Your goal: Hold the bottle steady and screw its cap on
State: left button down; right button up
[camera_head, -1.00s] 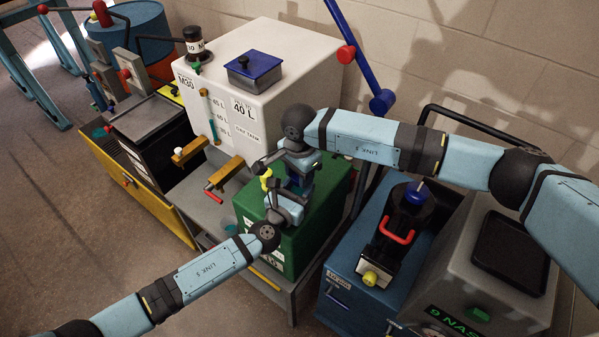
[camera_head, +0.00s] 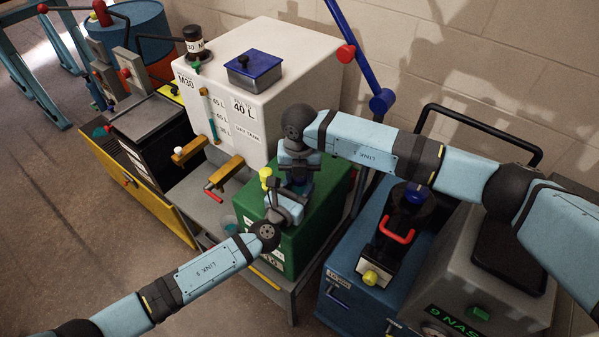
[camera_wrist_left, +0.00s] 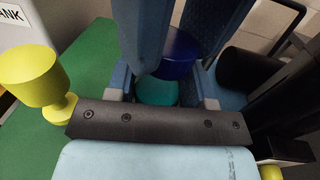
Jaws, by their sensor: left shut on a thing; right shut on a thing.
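The teal bottle (camera_wrist_left: 157,92) shows in the left wrist view between the fingers of my left gripper (camera_wrist_left: 160,88), which is shut on it. The dark blue cap (camera_wrist_left: 180,54) is directly above the bottle. My right gripper (camera_wrist_left: 178,40) comes down from above and is shut on the cap. Whether the cap's thread is engaged cannot be seen. In the head view, my left gripper (camera_head: 284,203) and right gripper (camera_head: 297,187) meet over the green box (camera_head: 318,215), and they hide the bottle and cap.
A yellow cup-shaped fitting (camera_head: 266,176) stands close to the grippers on the left. The white tank (camera_head: 285,75) with its brass taps (camera_head: 224,172) stands behind. A blue unit (camera_head: 365,240) with a black pump stands to the right. Open floor lies at the left.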

jog(key=m, duration=1.3)
jog(key=o, duration=0.9)
jog(key=shift+r, duration=2.25)
jog(key=shift+c, duration=0.5)
